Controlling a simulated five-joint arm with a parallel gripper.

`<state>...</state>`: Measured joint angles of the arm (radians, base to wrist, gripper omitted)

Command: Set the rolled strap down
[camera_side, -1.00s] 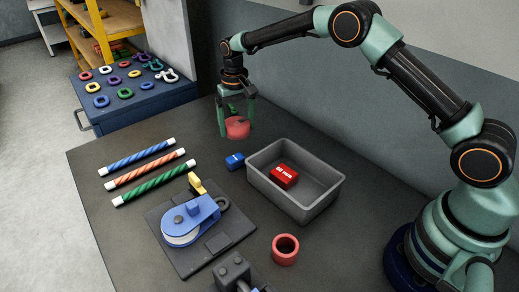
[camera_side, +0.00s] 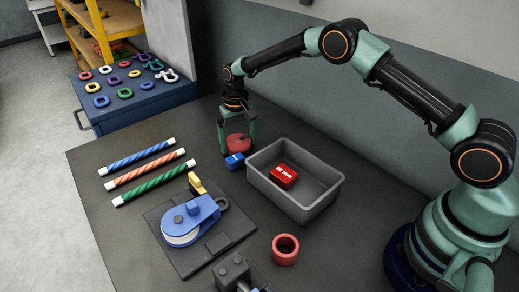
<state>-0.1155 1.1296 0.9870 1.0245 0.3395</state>
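The rolled strap is a round red roll (camera_side: 237,142) at the back of the dark table, left of the grey bin. My gripper (camera_side: 238,146) points down with one finger on each side of the roll and is shut on it. The roll is low, close to the tabletop; I cannot tell whether it touches the table. A small blue block (camera_side: 235,161) lies just in front of it and overlaps its lower edge in this view.
The grey bin (camera_side: 262,180) holds a red marked block (camera_side: 284,176). A blue pulley (camera_side: 190,221) sits on a dark plate. Three striped rods (camera_side: 148,175) lie at left. A red ring (camera_side: 285,249) stands at front.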

